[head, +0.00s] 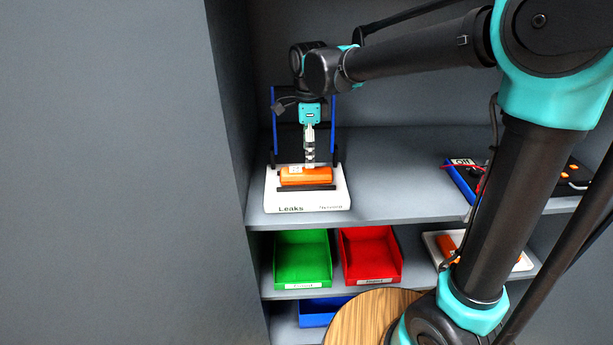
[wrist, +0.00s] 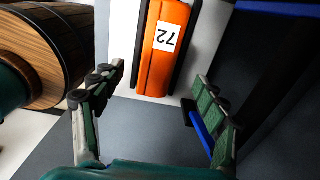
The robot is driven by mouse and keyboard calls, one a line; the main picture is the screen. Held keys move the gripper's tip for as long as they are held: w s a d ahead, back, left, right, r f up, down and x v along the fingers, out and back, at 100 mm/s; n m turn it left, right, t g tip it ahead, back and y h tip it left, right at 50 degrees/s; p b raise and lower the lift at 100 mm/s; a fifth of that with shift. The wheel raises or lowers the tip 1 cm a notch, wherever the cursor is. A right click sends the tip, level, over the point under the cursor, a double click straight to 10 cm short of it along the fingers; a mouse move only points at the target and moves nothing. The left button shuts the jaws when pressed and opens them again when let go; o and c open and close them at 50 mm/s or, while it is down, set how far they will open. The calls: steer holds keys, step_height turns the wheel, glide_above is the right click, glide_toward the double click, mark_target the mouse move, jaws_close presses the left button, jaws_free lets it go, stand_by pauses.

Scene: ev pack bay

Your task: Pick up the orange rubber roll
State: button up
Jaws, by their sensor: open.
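An orange block-like piece (head: 318,174) lies in the white tester marked "Leaks" (head: 310,203) on the upper shelf. In the wrist view the orange piece (wrist: 152,75) carries a white label reading 72. I cannot tell whether it is the rubber roll. A second orange thing (head: 446,243), partly hidden by my arm, lies on a white tray on the middle shelf. My gripper (head: 309,158) points down close above the tester. In the wrist view my gripper (wrist: 158,80) is open, with nothing held and the orange piece's near end showing between the finger tips.
A blue frame (head: 333,119) stands behind the tester. A green bin (head: 301,258) and a red bin (head: 369,255) sit below, with a blue bin (head: 318,311) lower. A blue-and-black meter (head: 462,180) is at right. A round wooden top (head: 355,325) stands in front. The upper shelf's middle is clear.

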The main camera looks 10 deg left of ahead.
mark_target(306, 170)
steer(key=shift+s+a+f, duration=0.1)
steer(key=shift+a+f, duration=0.1)
steer(key=shift+f, duration=1.5)
steer(key=shift+a+f, duration=0.15)
steer(key=shift+f, duration=1.55)
steer(key=shift+r, duration=0.1)
steer(key=c, duration=1.6)
